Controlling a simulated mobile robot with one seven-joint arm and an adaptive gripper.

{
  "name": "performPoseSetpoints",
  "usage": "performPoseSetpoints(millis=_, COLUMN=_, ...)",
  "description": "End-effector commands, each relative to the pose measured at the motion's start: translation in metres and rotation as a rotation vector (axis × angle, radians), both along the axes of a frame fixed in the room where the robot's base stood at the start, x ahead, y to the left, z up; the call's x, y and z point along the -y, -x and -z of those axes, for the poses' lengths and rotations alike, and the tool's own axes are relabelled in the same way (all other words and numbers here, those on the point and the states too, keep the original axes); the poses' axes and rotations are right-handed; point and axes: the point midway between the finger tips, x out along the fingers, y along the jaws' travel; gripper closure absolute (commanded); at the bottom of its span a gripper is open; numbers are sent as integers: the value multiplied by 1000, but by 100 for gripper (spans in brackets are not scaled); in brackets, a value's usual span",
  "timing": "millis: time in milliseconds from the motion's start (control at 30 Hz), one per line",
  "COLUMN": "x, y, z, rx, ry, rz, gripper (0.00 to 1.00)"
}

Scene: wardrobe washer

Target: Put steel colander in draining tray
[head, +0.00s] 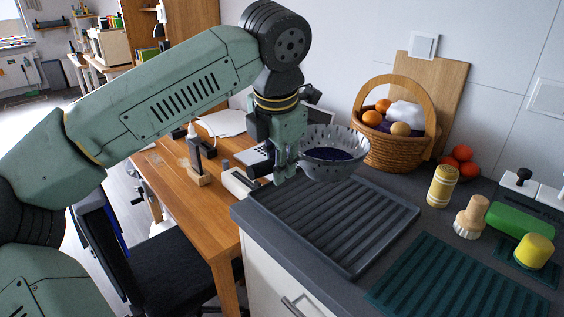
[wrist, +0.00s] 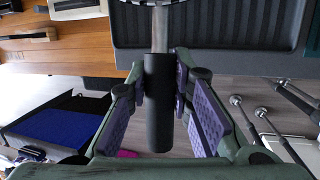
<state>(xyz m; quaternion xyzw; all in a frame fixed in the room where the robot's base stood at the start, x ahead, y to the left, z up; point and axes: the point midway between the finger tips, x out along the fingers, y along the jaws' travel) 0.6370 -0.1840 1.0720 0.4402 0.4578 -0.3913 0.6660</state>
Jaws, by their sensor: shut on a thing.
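The steel colander (head: 334,152) is a perforated metal bowl with a dark inside. In the head view it hangs above the far end of the draining tray, apart from its ribbed surface as far as I can tell. My gripper (head: 284,168) is shut on the colander's black handle, which stands between the purple finger pads in the wrist view (wrist: 159,102). Only the metal stem and a bit of the bowl's rim show at the top there. The grey ribbed draining tray (head: 350,235) lies on the dark counter; its edge also shows in the wrist view (wrist: 210,62).
A wicker basket (head: 392,152) with fruit stands behind the colander, with tomatoes (head: 460,160) to its right. A yellow jar (head: 442,187), a wooden-handled brush (head: 471,217) and a green ribbed mat (head: 440,280) are right of the tray. A wooden desk (head: 165,170) is at left.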

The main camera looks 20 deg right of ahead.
Motion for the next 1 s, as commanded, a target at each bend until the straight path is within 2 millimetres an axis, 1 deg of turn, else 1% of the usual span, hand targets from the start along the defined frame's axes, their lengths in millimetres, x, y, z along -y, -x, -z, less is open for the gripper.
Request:
performPoseSetpoints(millis=467, x=-1, y=0, z=1, rx=1, ry=5, rz=-5, gripper=100)
performPoseSetpoints(millis=667, x=-1, y=0, z=13, rx=0, ry=5, rz=-3, gripper=100)
performPoseSetpoints(millis=1000, x=-1, y=0, z=46, rx=0, ry=4, rz=-2, gripper=100)
